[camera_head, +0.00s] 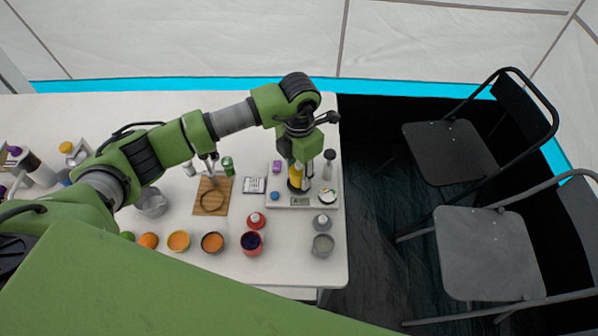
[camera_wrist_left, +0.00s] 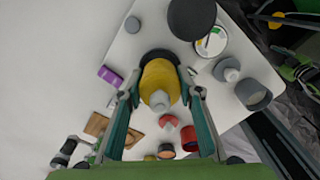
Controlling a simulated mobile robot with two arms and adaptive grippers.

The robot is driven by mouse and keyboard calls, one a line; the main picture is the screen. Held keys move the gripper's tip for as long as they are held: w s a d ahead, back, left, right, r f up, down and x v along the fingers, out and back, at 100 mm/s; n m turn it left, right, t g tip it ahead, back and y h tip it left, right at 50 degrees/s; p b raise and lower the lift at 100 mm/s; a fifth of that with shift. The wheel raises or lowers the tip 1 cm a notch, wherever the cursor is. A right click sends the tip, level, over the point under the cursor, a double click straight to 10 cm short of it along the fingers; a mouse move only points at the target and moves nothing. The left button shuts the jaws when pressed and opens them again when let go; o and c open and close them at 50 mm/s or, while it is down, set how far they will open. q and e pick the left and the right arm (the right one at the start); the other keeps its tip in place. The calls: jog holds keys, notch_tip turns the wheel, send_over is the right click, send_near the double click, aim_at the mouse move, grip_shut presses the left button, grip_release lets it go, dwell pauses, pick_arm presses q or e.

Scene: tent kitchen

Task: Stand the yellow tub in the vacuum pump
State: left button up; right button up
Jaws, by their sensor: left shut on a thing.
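The yellow tub (camera_head: 295,174) is between the fingers of my left gripper (camera_head: 298,170), which is shut on it; in the wrist view the tub (camera_wrist_left: 158,84) has a pale cap facing the camera. The vacuum pump is a pale flat base (camera_head: 275,201) with a small display, a round gauge (camera_head: 327,195) and a black post. A black round holder (camera_wrist_left: 158,54) on the base shows just beyond the tub's far end. The tub appears over or at this holder; whether its bottom sits inside is hidden.
A purple block (camera_head: 276,167) and a blue knob (camera_head: 275,195) are left of the tub. Red and grey bottles (camera_head: 322,222) and several open cups (camera_head: 251,242) stand in front. A wooden board (camera_head: 211,195) lies left. Chairs (camera_head: 487,251) stand beyond the table's right edge.

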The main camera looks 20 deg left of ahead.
pick_arm(q)
jog(key=shift+f+b, duration=0.65)
jog(key=shift+f, duration=0.15)
jog(key=o, duration=0.4)
jog(key=shift+o, duration=0.8)
jog(key=shift+r, duration=0.1)
jog(key=shift+r+p, duration=0.7)
jog(key=shift+r, duration=0.25)
jog(key=shift+r+p, duration=2.5)
jog(key=shift+r, duration=2)
jog(key=shift+f, duration=0.1)
